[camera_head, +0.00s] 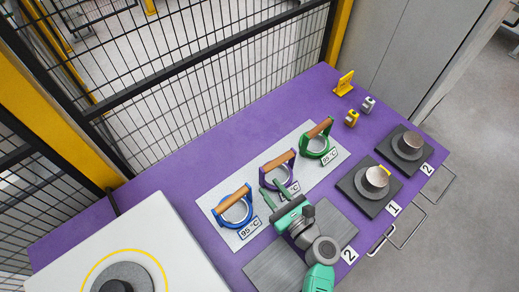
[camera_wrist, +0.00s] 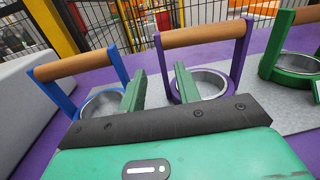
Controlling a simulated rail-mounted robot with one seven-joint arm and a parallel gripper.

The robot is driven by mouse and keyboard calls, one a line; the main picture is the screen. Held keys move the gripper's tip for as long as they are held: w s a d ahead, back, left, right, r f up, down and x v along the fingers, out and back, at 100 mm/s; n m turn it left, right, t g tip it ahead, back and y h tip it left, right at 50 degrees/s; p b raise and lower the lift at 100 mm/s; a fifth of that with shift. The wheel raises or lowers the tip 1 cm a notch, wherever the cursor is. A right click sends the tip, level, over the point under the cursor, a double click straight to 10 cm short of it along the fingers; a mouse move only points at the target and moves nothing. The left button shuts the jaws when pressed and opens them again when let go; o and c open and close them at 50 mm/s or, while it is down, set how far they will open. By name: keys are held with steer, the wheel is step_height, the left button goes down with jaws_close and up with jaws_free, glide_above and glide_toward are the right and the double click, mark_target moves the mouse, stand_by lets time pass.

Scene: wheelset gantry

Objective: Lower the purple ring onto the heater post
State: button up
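The purple ring (camera_head: 292,176), with a brown bar handle, stands on a light grey mat (camera_head: 215,196) between a blue ring (camera_head: 248,212) and a green ring (camera_head: 328,149). It also shows in the wrist view (camera_wrist: 238,62), beyond my fingers, its handle upright. My gripper (camera_head: 273,185) is close in front of the purple ring. In the wrist view my gripper (camera_wrist: 159,72) has its two green fingers apart with nothing between them. A short dark post (camera_head: 118,287) stands inside a yellow circle on the white block at lower left. No view labels it as the heater.
Two dark plates with metal cylinders, marked 1 (camera_head: 376,180) and 2 (camera_head: 408,142), sit at the right. A mesh fence (camera_head: 230,80) closes the far side. Bare purple table lies left of the mat.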

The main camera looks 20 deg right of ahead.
mark_target(264, 179)
steer(key=shift+d+f+m, duration=0.15)
steer(key=shift+f+m, duration=0.25)
steer(key=shift+f, duration=0.2)
steer(key=shift+w, duration=0.15)
steer(key=x, duration=0.2)
steer(key=b+x, duration=0.1)
steer(key=x, duration=0.2)
steer(key=b+x, duration=0.1)
steer(key=x, duration=0.1)
steer(key=shift+w+r, duration=0.25)
steer(key=shift+s, duration=0.15)
steer(key=shift+c, duration=0.6)
jaws_close()
